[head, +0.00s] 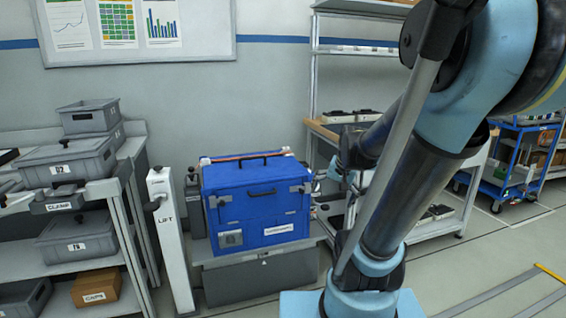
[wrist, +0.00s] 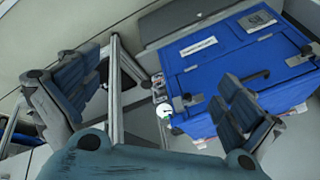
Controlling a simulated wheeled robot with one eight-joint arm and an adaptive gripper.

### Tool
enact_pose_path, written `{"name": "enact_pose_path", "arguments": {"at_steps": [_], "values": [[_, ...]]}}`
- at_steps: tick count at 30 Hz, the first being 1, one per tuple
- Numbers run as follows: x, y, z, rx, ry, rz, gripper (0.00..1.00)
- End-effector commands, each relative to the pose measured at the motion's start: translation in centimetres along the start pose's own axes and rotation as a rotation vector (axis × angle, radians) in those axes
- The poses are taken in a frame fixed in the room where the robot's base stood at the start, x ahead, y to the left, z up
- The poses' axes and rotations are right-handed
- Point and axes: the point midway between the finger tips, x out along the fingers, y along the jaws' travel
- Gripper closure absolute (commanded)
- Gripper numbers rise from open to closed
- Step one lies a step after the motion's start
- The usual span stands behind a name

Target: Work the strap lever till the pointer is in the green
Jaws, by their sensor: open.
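A blue case (head: 258,205) stands on a grey base, with an orange strap (head: 240,157) across its top. In the wrist view the case (wrist: 235,60) fills the right side. A small round white dial (wrist: 163,111) with a dark mark and some green sits beside the case; its exact pointer reading is too small to tell. A small grey and reddish fitting (wrist: 159,86), possibly the strap lever, is just above the dial in the picture. My gripper (wrist: 155,78) is open and empty, its fingers apart either side of this fitting. In the head view my gripper (head: 345,168) is right of the case, partly hidden by my arm.
A white post marked LIFT (head: 170,240) stands close left of the case. A shelf with grey bins (head: 75,160) is farther left. A workbench (head: 325,130) is behind my arm, and a blue cart (head: 515,160) stands far right. Open floor (head: 450,270) lies at the right.

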Motion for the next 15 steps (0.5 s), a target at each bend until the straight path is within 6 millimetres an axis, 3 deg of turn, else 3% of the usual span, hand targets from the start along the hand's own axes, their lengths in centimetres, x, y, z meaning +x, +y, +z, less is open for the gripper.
{"name": "enact_pose_path", "arguments": {"at_steps": [3,15], "values": [[-0.8,1.3,2.9,-0.076,-0.028,0.032,0.00],[-2.3,6.1,11.5,-0.321,-0.131,0.134,0.00]]}}
